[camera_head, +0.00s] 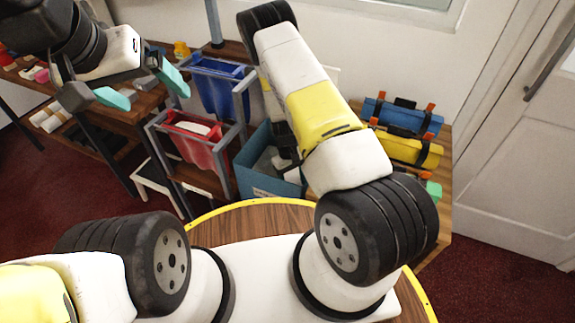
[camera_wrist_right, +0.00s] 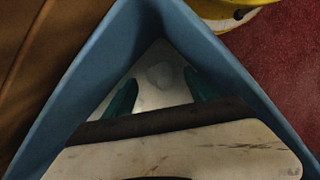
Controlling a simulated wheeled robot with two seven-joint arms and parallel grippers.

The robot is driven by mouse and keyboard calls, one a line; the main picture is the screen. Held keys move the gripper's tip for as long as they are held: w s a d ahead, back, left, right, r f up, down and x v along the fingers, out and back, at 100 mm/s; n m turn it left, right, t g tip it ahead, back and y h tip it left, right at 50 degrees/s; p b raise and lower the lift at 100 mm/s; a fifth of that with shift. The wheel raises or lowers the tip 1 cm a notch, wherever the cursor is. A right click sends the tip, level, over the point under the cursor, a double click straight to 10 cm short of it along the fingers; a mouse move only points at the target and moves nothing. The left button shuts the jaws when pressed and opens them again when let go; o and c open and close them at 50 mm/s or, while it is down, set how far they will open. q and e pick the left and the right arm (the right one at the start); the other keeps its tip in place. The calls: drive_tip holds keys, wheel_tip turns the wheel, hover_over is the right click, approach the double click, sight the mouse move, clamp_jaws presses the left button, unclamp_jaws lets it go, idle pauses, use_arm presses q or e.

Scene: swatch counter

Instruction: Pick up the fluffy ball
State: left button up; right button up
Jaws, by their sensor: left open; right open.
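A small pale, whitish lump (camera_wrist_right: 158,75), which looks like the fluffy ball, lies on the pale floor of a blue bin (camera_wrist_right: 85,85) in the right wrist view. Its texture is too dim to make out. My right gripper (camera_wrist_right: 161,92) reaches down into the bin, its two teal fingers open on either side of the lump, apart from it. In the head view the bin (camera_head: 262,186) stands behind the round table, partly covered by my right arm. My left gripper (camera_head: 142,88) is open and empty at the upper left, away from the bin.
A blue fabric bin (camera_head: 222,86) and a red one (camera_head: 196,143) hang in a grey frame left of the bin. Blue (camera_head: 400,116) and yellow (camera_head: 408,149) rolls lie on a wooden counter at the right. The bin's walls closely surround my right gripper.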

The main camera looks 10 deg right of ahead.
drive_tip(key=x, duration=0.3)
drive_tip(key=shift+f, duration=0.25)
drive_tip(key=c, duration=0.9)
drive_tip(key=shift+o, duration=0.2)
drive_tip(key=shift+r, duration=0.15)
